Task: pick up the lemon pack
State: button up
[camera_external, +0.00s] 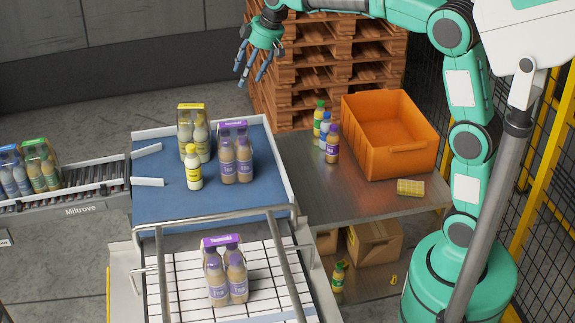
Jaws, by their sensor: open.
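The lemon pack (194,133), pale yellow bottles under a yellow top band, stands upright at the back of the blue surface (160,205). A single yellow-capped bottle (193,168) stands just in front of it, overlapping its lower part in this view. A purple-topped pack (236,155) stands to its right. My gripper (251,75) is above and to the right of the lemon pack, fingers pointing down, open and empty, clear of everything.
Green- and blue-topped packs wait on the roller conveyor (90,188) at left. Another purple-topped pack (226,272) stands on the white grid in front, behind metal rails. An orange crate (385,160) and several loose bottles (325,130) occupy the right table. Stacked pallets (325,60) rise behind.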

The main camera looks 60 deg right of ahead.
jog(key=w+d+f+n+p, duration=0.1)
jog(key=w+d+f+p, duration=0.1)
jog(key=w, duration=0.8)
jog(key=w+d+f+n+y+p, duration=0.1)
jog(key=w+d+f+p, duration=0.1)
jog(key=w, duration=0.8)
notch_tip(320, 180, down, 3)
jog(key=shift+w+r+p, duration=0.2)
jog(key=shift+p, duration=0.6)
jog(key=shift+f, duration=0.1)
jog(key=shift+p+x, duration=0.6)
jog(key=shift+x, duration=3.65)
jog(key=shift+s, duration=0.2)
jog(key=shift+a+f+g, duration=0.1)
jog(key=shift+f+g, duration=0.1)
jog(key=shift+g, duration=0.1)
jog(key=shift+w+p+x, duration=0.2)
jog(key=shift+p+x, duration=0.6)
jog(key=shift+x, duration=1.5)
jog(key=shift+w, duration=0.1)
